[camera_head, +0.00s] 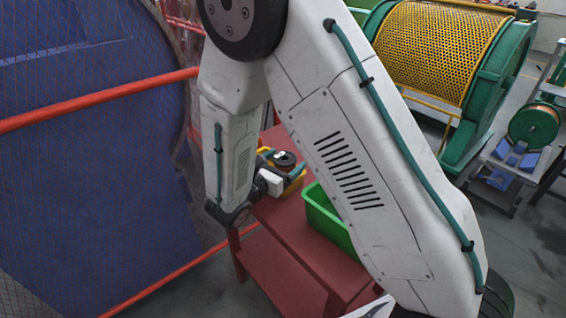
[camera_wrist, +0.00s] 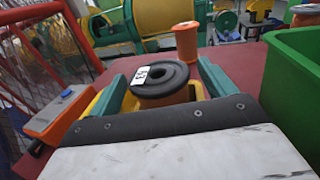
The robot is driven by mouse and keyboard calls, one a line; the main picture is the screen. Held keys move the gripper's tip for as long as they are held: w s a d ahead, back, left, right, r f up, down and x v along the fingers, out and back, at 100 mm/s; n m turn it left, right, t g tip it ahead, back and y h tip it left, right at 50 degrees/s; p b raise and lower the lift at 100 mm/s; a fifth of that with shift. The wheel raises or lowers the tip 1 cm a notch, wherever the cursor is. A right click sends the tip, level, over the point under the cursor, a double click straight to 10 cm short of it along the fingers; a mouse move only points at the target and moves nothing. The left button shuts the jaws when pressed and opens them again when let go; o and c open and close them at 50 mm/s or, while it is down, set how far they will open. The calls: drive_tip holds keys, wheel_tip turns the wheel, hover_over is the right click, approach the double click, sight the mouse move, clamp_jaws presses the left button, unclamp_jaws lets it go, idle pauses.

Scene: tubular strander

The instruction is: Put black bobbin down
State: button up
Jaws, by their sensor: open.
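The black bobbin (camera_wrist: 152,77) has a dark round top flange with a small white number label and a copper-orange winding below. It stands upright on or in something yellow (camera_wrist: 200,90); how it rests underneath is hidden. My gripper (camera_wrist: 161,72) is open, with one teal finger on each side of the bobbin and visible gaps between. In the head view my gripper (camera_head: 283,164) is partly hidden by my arm.
A green bin (camera_head: 325,215) stands on the red table (camera_head: 290,250), close on the right in the wrist view. An orange spool (camera_wrist: 186,42) stands behind the bobbin. A grey and orange box (camera_wrist: 60,112) lies left. A red-framed mesh fence (camera_wrist: 40,60) borders the table's left side.

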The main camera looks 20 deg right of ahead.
drive_tip(key=v, duration=1.2)
drive_tip(key=shift+f, duration=0.1)
drive_tip(key=s+d+r+m+g+y, duration=0.2)
drive_tip(key=s+d+r+m+g, duration=0.3)
drive_tip(key=d+m, duration=0.15)
drive_tip(key=s+d+r+m+g+y, duration=0.1)
drive_tip(key=s+d+r+m+g, duration=0.4)
drive_tip(key=d+r+m, duration=0.15)
drive_tip(key=s+r+m+t+y, duration=0.1)
drive_tip(key=s+r+m+y, duration=0.1)
drive_tip(key=s+m+y, duration=0.3)
drive_tip(key=s+r+m+t+y, duration=0.1)
drive_tip(key=s+r+m+y, duration=0.2)
drive_tip(key=s+m+y, duration=0.3)
drive_tip(key=s+y, duration=0.1)
drive_tip(key=s, duration=0.1)
drive_tip(key=shift+s+r, duration=0.3)
